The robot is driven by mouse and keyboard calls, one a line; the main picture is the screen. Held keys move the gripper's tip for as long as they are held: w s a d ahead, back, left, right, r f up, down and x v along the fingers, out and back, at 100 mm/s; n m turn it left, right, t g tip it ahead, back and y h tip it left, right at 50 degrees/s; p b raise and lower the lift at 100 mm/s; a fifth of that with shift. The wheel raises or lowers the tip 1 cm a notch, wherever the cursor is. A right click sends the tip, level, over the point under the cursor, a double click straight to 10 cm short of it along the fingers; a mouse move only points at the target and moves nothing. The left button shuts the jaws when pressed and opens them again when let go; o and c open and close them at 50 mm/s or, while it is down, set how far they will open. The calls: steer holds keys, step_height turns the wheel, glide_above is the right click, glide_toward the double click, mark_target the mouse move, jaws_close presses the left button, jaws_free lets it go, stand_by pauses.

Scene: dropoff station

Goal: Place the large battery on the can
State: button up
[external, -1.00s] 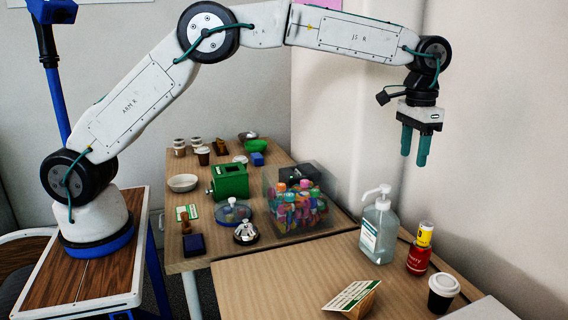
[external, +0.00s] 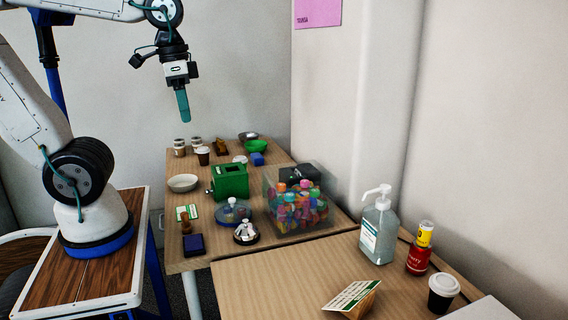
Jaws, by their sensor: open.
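The large battery (external: 425,234) is yellow and stands upright on top of the red can (external: 418,260) at the right of the near table. My gripper (external: 184,107) is high above the far table, at the upper left, well away from the can and battery. It is open and nothing shows between its teal fingers, which overlap from this side.
A pump bottle (external: 379,230) stands just left of the can, and a lidded cup (external: 442,293) stands in front of it. A clear bin of colourful bottles (external: 300,205), a green box (external: 230,181) and a bell (external: 246,232) crowd the far table. The near table's left part is clear.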

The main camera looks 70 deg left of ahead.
steer(key=s+f, duration=0.4)
steer(key=s, duration=0.2)
steer(key=shift+s+a+f, duration=0.3)
steer(key=shift+a+f, duration=0.05)
steer(key=shift+a, duration=0.1)
stand_by(0.5)
